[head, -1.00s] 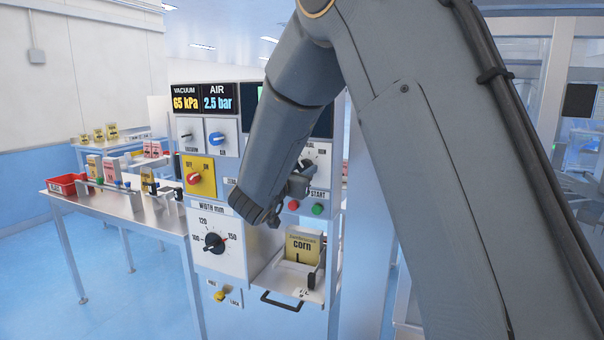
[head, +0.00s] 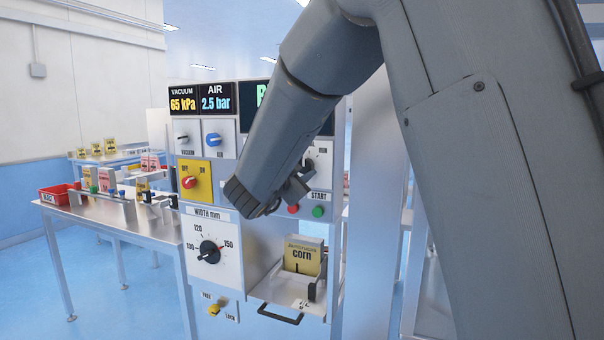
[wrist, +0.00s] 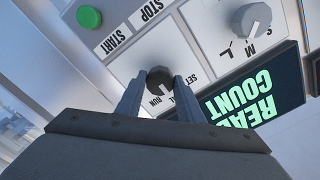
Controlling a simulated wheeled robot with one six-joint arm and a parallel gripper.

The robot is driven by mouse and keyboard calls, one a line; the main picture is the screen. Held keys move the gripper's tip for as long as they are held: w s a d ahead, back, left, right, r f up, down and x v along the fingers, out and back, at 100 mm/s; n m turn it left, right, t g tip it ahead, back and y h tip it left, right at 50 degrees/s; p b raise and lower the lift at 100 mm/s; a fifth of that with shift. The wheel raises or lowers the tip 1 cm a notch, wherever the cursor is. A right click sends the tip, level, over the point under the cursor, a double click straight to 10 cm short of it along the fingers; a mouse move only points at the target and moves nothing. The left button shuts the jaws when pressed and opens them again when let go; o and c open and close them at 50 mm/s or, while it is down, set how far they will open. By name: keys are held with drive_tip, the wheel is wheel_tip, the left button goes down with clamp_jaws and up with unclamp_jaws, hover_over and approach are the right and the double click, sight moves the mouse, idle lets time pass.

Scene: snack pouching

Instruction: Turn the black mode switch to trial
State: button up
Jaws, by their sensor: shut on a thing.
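The black mode switch (wrist: 160,78) is a round dark knob on a white panel, seen upside down in the wrist view. The labels SET and RUN are readable beside it; a third label, ending in AL, is partly hidden by a finger. My gripper (wrist: 160,92) has one finger on each side of the knob and is shut on it. Which label the knob points to is not clear. In the head view my gripper (head: 297,188) is at the panel above the START button, and my arm hides most of the switch.
Close to the switch are the green START button (wrist: 89,17), a grey selector knob (wrist: 250,18) and the green-lettered display (wrist: 255,95). Below in the head view are the width dial (head: 209,252) and a corn pouch (head: 302,257) in an open drawer. A side table (head: 110,208) stands left.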

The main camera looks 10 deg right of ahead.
idle(0.4)
drive_tip(key=o, duration=1.1)
drive_tip(key=shift+c, duration=0.2)
drive_tip(key=shift+s+a, duration=0.1)
drive_tip(key=b+v, duration=0.1)
drive_tip(key=v, duration=0.6)
drive_tip(key=shift+s+b, duration=0.25)
drive_tip(key=shift+b, duration=0.1)
drive_tip(key=shift+a, duration=0.15)
